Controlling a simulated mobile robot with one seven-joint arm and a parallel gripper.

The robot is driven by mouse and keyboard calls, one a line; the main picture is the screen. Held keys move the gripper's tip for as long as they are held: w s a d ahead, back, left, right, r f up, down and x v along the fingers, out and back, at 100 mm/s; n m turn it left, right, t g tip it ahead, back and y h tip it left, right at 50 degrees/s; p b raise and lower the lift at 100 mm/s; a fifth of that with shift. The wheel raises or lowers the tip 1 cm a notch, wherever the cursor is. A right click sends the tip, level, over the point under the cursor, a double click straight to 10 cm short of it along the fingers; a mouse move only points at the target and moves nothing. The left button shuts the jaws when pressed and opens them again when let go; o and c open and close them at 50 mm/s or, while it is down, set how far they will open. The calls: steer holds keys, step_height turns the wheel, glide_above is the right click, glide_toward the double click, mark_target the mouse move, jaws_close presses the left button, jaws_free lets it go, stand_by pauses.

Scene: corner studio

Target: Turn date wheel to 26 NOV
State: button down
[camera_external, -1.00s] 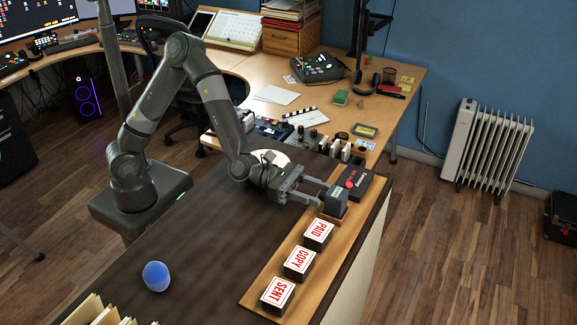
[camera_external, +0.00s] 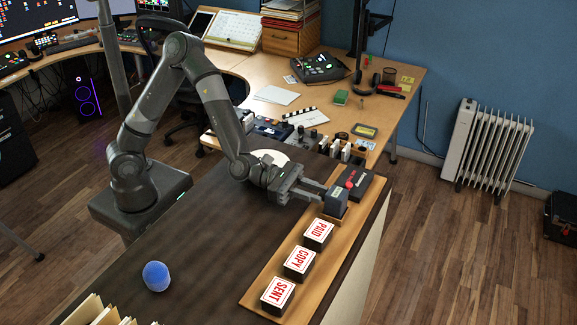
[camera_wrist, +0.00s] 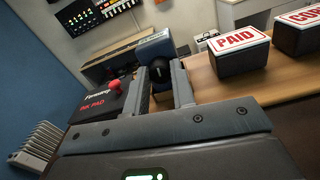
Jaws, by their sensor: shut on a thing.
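The date stamp (camera_external: 337,203) is a dark blue-grey block on the wooden board, between the PAID stamp and the ink pad. In the wrist view the date stamp (camera_wrist: 155,48) stands straight ahead, with a black round knob (camera_wrist: 161,71) on its near side. My gripper (camera_external: 324,193) reaches it from the left. In the wrist view my gripper (camera_wrist: 162,72) has its two fingers closed around the black knob. The date shown on the wheel cannot be read in either view.
The ink pad (camera_external: 353,182) with a red knob lies just behind the date stamp. PAID (camera_external: 318,233), COPY (camera_external: 299,261) and SENT (camera_external: 277,295) stamps stand in a row in front.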

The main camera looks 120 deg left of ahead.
steer(key=m, duration=0.4)
steer(key=shift+d, duration=0.1)
steer(key=shift+m, duration=1.9)
steer(key=c, duration=1.2)
jaws_free()
steer(key=s, duration=1)
steer(key=shift+s, duration=0.4)
